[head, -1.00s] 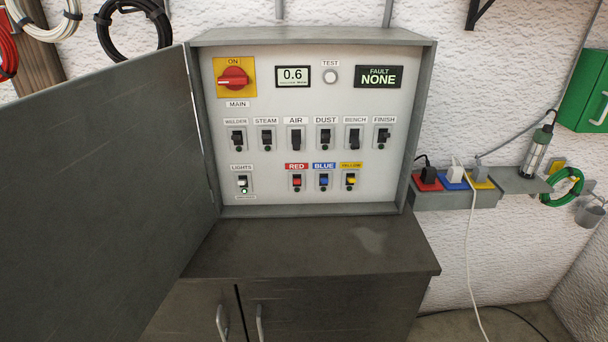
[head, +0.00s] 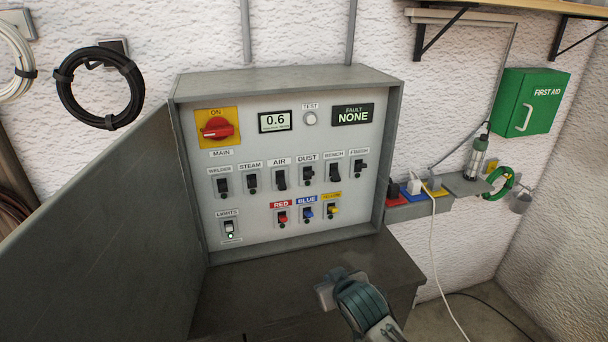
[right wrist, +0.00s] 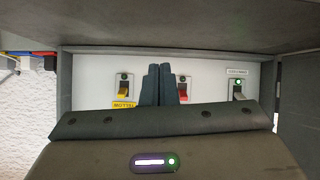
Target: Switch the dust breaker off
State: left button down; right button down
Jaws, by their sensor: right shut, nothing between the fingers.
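The dust breaker (head: 307,180) is a dark toggle under the DUST label, in the upper breaker row of the open grey panel (head: 230,165). Its lever position is too small to read surely. My right gripper (right wrist: 161,84) is shut and empty in the right wrist view, its two dark fingers together. That view looks upside down and shows the yellow (right wrist: 124,90), red (right wrist: 182,90) and lights (right wrist: 238,90) switches; the fingers cover the blue one. In the head view my right arm is at the bottom, in front of the cabinet and below the panel. My left gripper is not in view.
The panel door (head: 100,235) stands open at the left. A red main switch (head: 218,128), a 0.6 display (head: 275,121) and a FAULT NONE display (head: 353,115) sit above the breakers. The cabinet top (head: 250,285) is clear. Plugs and a white cord (head: 432,240) are at the right.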

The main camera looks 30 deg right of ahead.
jog(key=w+d+r+t, duration=0.1)
jog(key=w+r, duration=0.2)
jog(key=r, duration=0.3)
jog(key=w+d+r+m+t, duration=0.1)
jog(key=w+r+t, duration=0.1)
jog(key=r, duration=0.5)
jog(key=w+d+r+t, duration=0.1)
jog(key=w+r+t, duration=0.1)
jog(key=w+r, duration=0.3)
notch_tip(320, 180, up, 2)
jog(key=shift+d+r+h+p, duration=0.15)
jog(key=shift+d+h+p, duration=0.1)
jog(key=shift+h+p, duration=0.15)
jog(key=shift+w, duration=0.1)
